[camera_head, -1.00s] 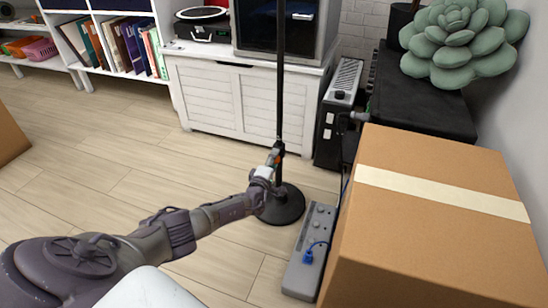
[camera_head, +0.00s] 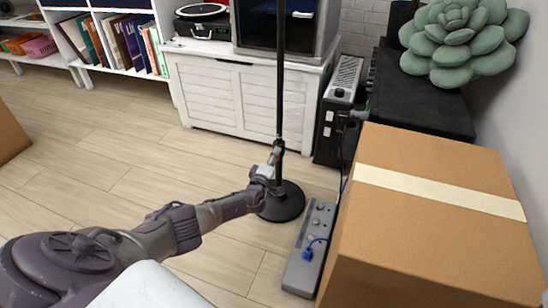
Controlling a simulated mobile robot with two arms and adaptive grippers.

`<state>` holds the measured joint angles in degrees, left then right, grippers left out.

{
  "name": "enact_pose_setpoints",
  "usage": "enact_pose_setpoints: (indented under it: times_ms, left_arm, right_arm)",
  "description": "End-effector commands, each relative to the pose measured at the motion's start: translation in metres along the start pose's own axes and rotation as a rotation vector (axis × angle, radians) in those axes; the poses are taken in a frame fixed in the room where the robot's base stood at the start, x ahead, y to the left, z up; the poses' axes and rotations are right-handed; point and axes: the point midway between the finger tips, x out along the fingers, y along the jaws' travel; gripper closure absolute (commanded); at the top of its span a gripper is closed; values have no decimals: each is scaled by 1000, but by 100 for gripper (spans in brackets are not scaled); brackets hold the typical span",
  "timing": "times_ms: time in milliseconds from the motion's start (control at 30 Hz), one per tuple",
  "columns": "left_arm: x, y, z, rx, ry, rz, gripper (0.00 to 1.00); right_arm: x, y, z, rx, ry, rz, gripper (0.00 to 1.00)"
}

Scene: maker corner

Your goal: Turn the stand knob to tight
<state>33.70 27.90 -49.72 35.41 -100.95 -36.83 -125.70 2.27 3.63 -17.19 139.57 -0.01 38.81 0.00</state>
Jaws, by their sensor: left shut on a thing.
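The stand is a thin black pole (camera_head: 280,85) rising from a round black base (camera_head: 283,203) on the wooden floor. My left arm reaches in from the lower left, and my left gripper (camera_head: 277,158) is at the lower part of the pole, a little above the base. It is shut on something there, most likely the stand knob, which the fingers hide. I cannot make out the knob's own shape or any marking on it. My right gripper is not in view.
A taped cardboard box (camera_head: 440,240) fills the right. A white cabinet (camera_head: 240,95) stands behind.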

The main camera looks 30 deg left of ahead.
Motion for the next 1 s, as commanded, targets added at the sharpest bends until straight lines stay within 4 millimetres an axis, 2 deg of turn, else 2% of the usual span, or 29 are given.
enact_pose_setpoints:
  times_ms: [33,167,567,767,1000]
  left_arm:
    - [-1,-1,1,3,-3,-2,57]
    - [0,-1,1,2,-2,-1,36]
    - [-4,-1,0,0,-1,-1,36]
    - [-24,-2,0,-1,-2,-2,36]
    - [-69,-2,0,-1,-4,-3,36]
  right_arm:
    - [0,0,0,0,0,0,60]
    - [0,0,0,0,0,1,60]
    - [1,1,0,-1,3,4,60]
    - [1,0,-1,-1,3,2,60]
    - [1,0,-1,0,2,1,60]
